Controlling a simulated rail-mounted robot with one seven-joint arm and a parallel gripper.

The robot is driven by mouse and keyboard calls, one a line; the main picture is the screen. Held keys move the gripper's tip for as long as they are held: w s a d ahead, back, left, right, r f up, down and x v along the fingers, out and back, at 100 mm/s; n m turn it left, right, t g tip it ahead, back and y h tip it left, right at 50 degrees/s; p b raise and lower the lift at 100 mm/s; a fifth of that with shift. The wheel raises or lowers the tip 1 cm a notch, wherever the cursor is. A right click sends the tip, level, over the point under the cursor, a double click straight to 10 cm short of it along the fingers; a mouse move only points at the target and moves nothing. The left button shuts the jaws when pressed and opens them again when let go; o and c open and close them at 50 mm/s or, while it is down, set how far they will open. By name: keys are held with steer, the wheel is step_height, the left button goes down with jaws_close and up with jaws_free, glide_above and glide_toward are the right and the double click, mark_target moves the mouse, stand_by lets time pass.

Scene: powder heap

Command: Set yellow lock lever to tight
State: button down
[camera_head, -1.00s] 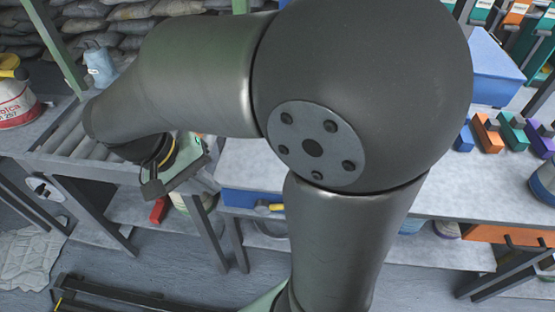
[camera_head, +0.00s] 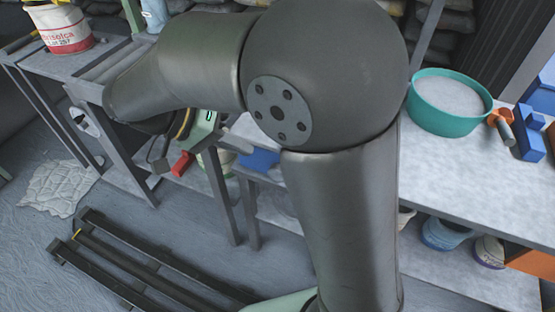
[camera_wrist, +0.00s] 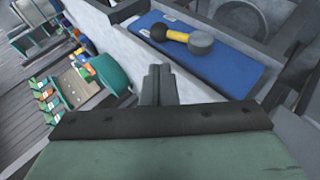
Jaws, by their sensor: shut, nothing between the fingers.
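I cannot surely make out the yellow lock lever in either view. A small thin yellow piece (camera_head: 77,233) shows on the dark floor frame in the head view; I cannot tell what it is. In the wrist view my gripper (camera_wrist: 158,84) is shut and empty, its two grey fingers together. Beyond the fingertips lies a blue tray (camera_wrist: 225,68) with a yellow-and-black-handled, grey-headed tool (camera_wrist: 180,36) in it. In the head view my arm covers much of the middle and hides my fingertips.
A dark slatted frame (camera_head: 130,262) lies on the floor at lower left. A teal basin of pale powder (camera_head: 450,102) stands on the right-hand bench (camera_head: 450,175). A red-and-white bucket (camera_head: 62,30) stands at upper left. The wrist view shows a teal container (camera_wrist: 110,73) at left.

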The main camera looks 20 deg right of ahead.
steer(key=b+x, duration=0.4)
steer(key=x, duration=0.9)
steer(key=shift+d+f, duration=0.15)
steer(key=shift+d, duration=0.1)
